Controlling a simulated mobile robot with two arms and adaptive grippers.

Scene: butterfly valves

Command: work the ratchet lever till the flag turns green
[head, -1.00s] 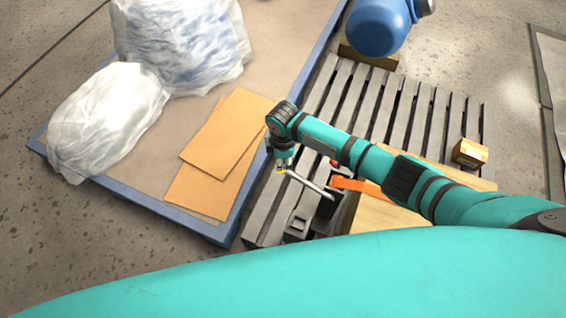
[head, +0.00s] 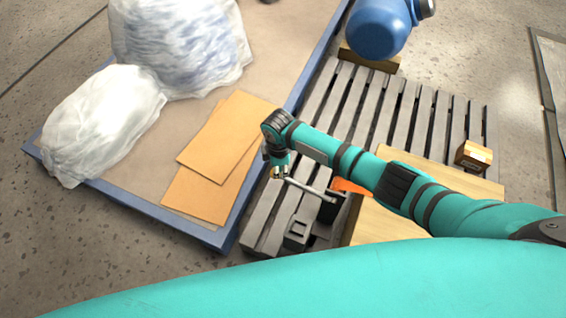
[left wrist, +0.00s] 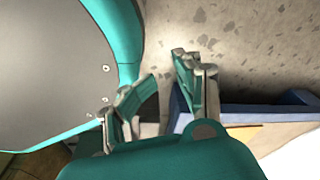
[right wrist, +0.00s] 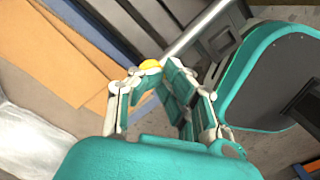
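The ratchet lever (head: 312,190) is a silver rod rising from a dark base (head: 296,236) on the slatted pallet. Its yellow knob (right wrist: 150,65) shows between the fingertips in the right wrist view. My right gripper (head: 279,172) points down at the lever's far end and appears shut on it. An orange part (head: 350,187) shows beside the lever, partly behind my right arm; I cannot tell whether it is the flag. No green flag is visible. My left gripper (left wrist: 165,75) is open and empty above the floor, outside the head view.
A blue-edged platform (head: 228,232) with cardboard sheets (head: 210,165) and plastic-wrapped bundles (head: 100,120) lies left of the pallet (head: 430,120). A small carton (head: 474,156), a wooden block (head: 385,225) and a blue tank (head: 377,28) stand on or near the pallet.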

